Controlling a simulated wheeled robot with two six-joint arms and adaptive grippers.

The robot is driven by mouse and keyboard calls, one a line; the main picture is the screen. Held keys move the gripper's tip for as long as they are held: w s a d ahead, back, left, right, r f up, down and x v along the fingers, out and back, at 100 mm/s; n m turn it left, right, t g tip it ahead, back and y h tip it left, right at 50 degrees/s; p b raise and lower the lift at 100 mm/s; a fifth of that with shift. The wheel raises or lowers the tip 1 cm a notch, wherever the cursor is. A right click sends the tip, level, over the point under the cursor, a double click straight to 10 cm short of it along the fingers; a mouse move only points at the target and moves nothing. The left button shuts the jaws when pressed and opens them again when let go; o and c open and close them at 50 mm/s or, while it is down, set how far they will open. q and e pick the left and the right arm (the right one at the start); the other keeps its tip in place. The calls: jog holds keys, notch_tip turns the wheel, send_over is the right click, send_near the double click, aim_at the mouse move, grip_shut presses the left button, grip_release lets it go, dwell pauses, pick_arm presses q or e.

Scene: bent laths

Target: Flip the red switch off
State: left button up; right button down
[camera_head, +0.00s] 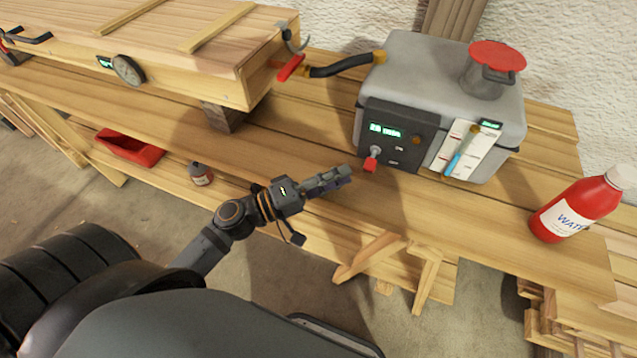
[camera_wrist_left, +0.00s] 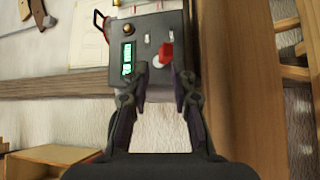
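The red switch (camera_head: 370,164) is a small lever with a red tip on the dark front panel (camera_head: 405,120) of a grey metal box (camera_head: 430,68). In the head view its tip hangs down and toward me from a metal base. My left gripper (camera_head: 348,174) is just left of the switch, in front of the panel, apart from it. In the left wrist view the gripper (camera_wrist_left: 161,80) is open, with nothing between its fingers. The red switch (camera_wrist_left: 166,53) there lies just beyond the fingertips, in line with the gap. My right gripper is not in view.
A black hose (camera_head: 340,68) joins the box to a long wooden chest (camera_head: 190,50) with a red-handled valve (camera_head: 290,68).

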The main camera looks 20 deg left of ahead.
pick_arm(q)
jog(key=shift+v, duration=2.3)
